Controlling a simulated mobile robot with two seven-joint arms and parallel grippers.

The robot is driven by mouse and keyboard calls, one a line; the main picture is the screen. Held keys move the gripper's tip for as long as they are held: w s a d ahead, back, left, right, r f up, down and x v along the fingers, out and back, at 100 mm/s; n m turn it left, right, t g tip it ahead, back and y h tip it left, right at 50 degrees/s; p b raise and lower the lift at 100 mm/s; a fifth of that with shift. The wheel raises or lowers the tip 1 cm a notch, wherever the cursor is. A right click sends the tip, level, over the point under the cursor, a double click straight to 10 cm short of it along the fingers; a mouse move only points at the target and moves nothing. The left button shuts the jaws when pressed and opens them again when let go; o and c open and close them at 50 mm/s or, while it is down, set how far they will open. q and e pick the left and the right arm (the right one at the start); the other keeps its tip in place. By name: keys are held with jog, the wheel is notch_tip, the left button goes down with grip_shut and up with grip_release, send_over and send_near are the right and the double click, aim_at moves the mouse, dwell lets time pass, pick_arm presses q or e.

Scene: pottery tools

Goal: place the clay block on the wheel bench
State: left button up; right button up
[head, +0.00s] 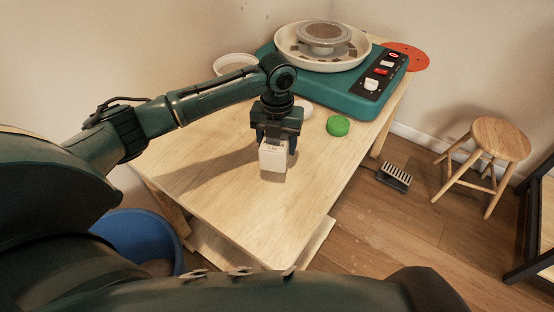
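The clay block (272,158), a pale block with small dark print on its upper part, is on or just above the wooden wheel bench (205,185), near the middle of its front part. I cannot tell whether its bottom touches the top. My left gripper (275,142) points down over the block, with its dark fingers on either side of it. It looks shut on the block, and its fingers hide part of the block's upper end. My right gripper is not in view.
A teal pottery wheel (345,100) with a pale splash pan stands at the bench's back. A green round piece (338,126), a white bowl (235,64) and an orange disc (405,56) lie around. A stool (500,138), brush (394,177) and blue bucket (135,235) are on the floor.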

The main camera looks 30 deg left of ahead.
pick_arm(q)
jog(key=shift+w+f, duration=0.1)
jog(key=shift+f, duration=2.8)
jog(key=o, duration=1.8)
jog(key=shift+f, duration=0.2)
jog(key=shift+c, duration=0.2)
jog(key=shift+r, duration=0.1)
notch_tip(320, 180, up, 12)
jog(key=shift+r+p, duration=0.1)
jog(key=shift+p, duration=0.2)
